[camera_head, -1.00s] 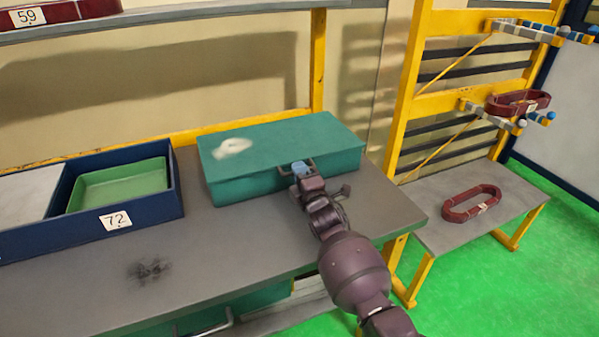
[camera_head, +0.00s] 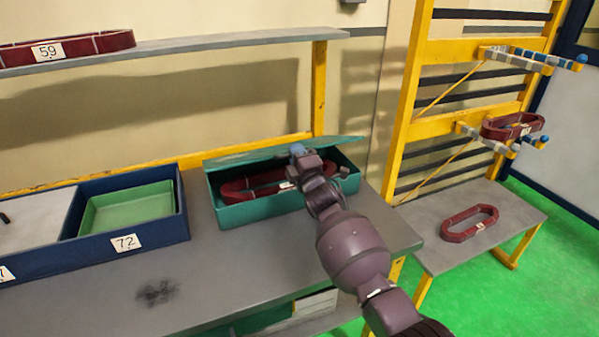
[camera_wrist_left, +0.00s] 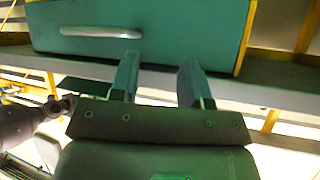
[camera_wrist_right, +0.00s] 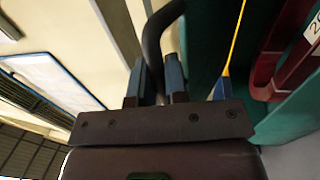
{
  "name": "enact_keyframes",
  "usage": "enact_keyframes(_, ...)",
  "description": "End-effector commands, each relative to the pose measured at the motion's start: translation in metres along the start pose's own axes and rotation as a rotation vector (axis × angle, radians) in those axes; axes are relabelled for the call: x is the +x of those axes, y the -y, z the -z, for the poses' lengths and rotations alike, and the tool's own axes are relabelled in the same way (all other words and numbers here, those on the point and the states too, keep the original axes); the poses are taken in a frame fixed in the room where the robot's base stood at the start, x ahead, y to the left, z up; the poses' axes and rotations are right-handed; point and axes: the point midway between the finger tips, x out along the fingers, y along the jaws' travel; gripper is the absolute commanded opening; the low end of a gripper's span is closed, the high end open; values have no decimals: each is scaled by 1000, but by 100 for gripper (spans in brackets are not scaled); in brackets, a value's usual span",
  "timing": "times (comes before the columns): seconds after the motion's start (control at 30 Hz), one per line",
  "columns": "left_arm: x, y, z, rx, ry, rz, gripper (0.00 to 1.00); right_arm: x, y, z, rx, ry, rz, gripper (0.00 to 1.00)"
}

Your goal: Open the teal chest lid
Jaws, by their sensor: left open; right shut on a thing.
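The teal chest (camera_head: 262,211) stands on the workbench with its lid (camera_head: 240,157) raised partway and tilted up toward the back wall. A dark red stator ring (camera_head: 240,190) shows inside it, and part of a red ring (camera_wrist_right: 290,60) with a label shows in the right wrist view. My right gripper (camera_head: 297,150) is at the lid's front edge, shut on the lid's dark handle (camera_wrist_right: 153,45), which stands between its fingers in the right wrist view. My left gripper (camera_wrist_left: 158,75) is open and empty, in front of a teal drawer (camera_wrist_left: 150,30) with a pale handle.
A blue box (camera_head: 125,243) labelled 72, holding a green tray (camera_head: 128,208), stands left of the chest. A shelf (camera_head: 200,46) with a red ring (camera_head: 85,45) hangs above. A yellow rack (camera_head: 425,48) and a side bench (camera_head: 430,225) with another ring (camera_head: 468,223) are at the right.

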Motion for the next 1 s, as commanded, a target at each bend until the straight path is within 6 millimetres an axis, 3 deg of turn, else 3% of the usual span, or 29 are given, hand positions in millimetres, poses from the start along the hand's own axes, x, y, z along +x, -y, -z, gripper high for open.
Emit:
enact_keyframes(0.1, -1, 0, 4, 0, -4, 0, 43, 14, -20, 0, -3, -2, -6, 0)
enact_keyframes(0.3, 0, 0, 6, 1, -7, -1, 43, 30, -35, 0, -2, -1, -3, 0)
enact_keyframes(0.9, -2, 0, 2, 0, 1, 0, 43, 37, -42, 0, 0, 0, -2, 0)
enact_keyframes(0.93, -2, 0, 1, 0, 3, 1, 43, 37, -42, 0, 0, 0, -2, 18)
enact_keyframes(1.0, -3, 0, 0, -1, 4, 1, 43, 37, -41, 0, 0, 0, -2, 29)
